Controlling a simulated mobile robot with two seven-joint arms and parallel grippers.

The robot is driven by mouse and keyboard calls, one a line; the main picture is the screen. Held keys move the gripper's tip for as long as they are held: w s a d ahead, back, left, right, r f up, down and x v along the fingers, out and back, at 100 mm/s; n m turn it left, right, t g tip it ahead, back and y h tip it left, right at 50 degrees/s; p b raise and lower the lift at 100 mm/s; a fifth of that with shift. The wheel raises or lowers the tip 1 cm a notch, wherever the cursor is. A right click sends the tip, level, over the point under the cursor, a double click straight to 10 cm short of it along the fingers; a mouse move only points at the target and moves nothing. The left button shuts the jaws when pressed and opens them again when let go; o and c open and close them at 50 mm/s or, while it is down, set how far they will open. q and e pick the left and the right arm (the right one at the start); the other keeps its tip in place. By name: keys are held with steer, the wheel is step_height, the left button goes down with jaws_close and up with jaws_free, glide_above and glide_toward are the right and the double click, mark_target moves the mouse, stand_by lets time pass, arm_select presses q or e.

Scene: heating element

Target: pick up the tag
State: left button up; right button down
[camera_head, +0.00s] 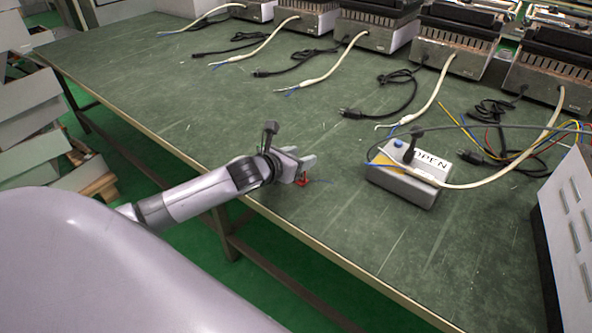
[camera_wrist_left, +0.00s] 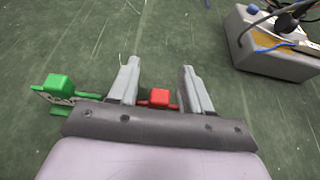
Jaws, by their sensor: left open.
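My left gripper (camera_head: 307,162) reaches over the green table (camera_head: 240,112) near its front edge and is open. In the left wrist view its two fingers (camera_wrist_left: 159,68) stand apart with nothing clamped between them. A small red tag piece (camera_wrist_left: 159,97) shows between the finger bases, partly hidden by the gripper body. The red piece also shows just below the gripper in the head view (camera_head: 303,182). My right gripper is not in view.
A grey box (camera_head: 405,185) marked OPEN, with a blue button and cables, stands right of the gripper. Several heaters (camera_head: 375,31) with white cables and black plugs line the table's back. A grey panel (camera_head: 570,215) stands at right. The table's left middle is clear.

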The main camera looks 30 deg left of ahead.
arm_select(q)
steer(key=shift+s, duration=0.1)
jaws_close()
steer(key=shift+r, duration=0.1)
